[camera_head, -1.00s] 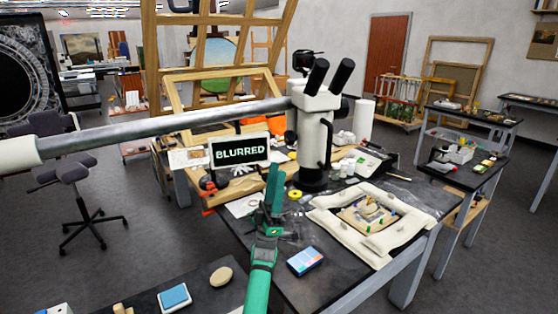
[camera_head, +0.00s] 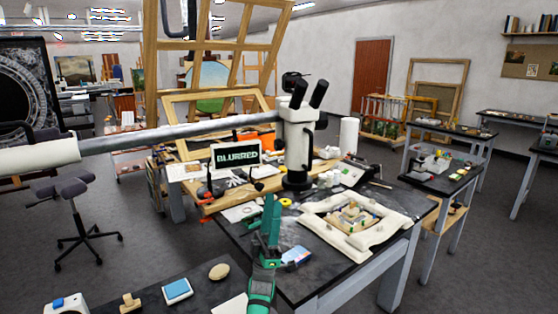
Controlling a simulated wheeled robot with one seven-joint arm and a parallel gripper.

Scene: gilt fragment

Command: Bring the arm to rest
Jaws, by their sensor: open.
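My arm is green and reaches up from the bottom edge of the head view. My gripper (camera_head: 271,213) points away from me, with its two green fingers a little apart and nothing seen between them. It shows in front of the dark worktable (camera_head: 335,271), left of a small blue and white box (camera_head: 296,256). I cannot tell how high it is above the tabletop. My arm hides part of the near table edge.
A white microscope (camera_head: 299,135) on a long horizontal boom (camera_head: 190,130) stands behind my gripper, with a screen reading "BLURRED" (camera_head: 236,155). A pale padded frame (camera_head: 385,240) lies to the right. A nearer dark table (camera_head: 205,290) holds a blue-topped block (camera_head: 177,291).

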